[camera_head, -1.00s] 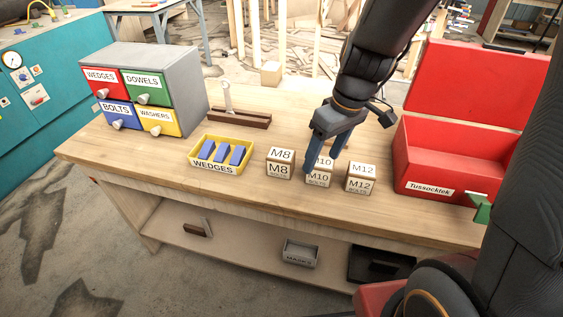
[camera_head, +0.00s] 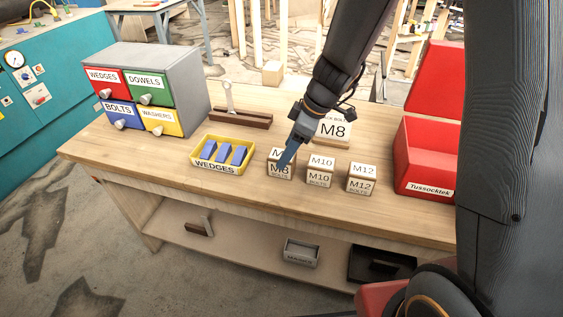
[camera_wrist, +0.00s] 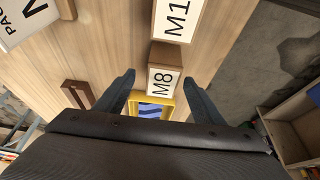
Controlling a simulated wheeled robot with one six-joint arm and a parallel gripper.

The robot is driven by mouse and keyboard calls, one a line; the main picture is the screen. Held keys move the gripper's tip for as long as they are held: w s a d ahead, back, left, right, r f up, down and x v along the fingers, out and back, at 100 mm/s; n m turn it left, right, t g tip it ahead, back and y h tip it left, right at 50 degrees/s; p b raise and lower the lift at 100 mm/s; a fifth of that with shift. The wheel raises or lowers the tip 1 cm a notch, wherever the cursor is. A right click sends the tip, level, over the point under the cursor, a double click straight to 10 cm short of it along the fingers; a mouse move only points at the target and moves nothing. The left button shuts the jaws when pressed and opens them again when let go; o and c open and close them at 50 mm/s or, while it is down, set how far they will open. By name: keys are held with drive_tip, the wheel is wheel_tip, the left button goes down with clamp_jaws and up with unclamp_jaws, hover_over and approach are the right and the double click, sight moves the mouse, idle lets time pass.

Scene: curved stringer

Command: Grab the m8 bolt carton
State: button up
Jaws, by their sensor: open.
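The M8 bolt carton (camera_head: 273,172) is a small brown box with white M8 labels, standing on the workbench, partly hidden by my gripper in the head view. In the wrist view the M8 carton (camera_wrist: 163,78) lies between the lines of my two fingers. My gripper (camera_head: 284,162) is open, pointing down at the carton. In the wrist view my gripper (camera_wrist: 159,76) has one finger to each side, with gaps to the carton. I cannot tell whether the fingertips are down beside it or still above it.
The M10 carton (camera_head: 320,171) stands close to the right of the M8 carton, with the M12 carton (camera_head: 361,179) beyond it. A yellow wedges tray (camera_head: 222,167) is to the left. An M8 card (camera_head: 333,131) stands behind. A red toolbox (camera_head: 425,160) is at the right.

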drive_tip(key=shift+p+x, duration=0.55)
drive_tip(key=shift+x, duration=1.5)
drive_tip(key=shift+s+a, duration=0.1)
drive_tip(key=shift+s, duration=0.1)
drive_tip(key=c, duration=1.3)
drive_tip(key=shift+r, duration=0.1)
drive_tip(key=shift+c, duration=0.2)
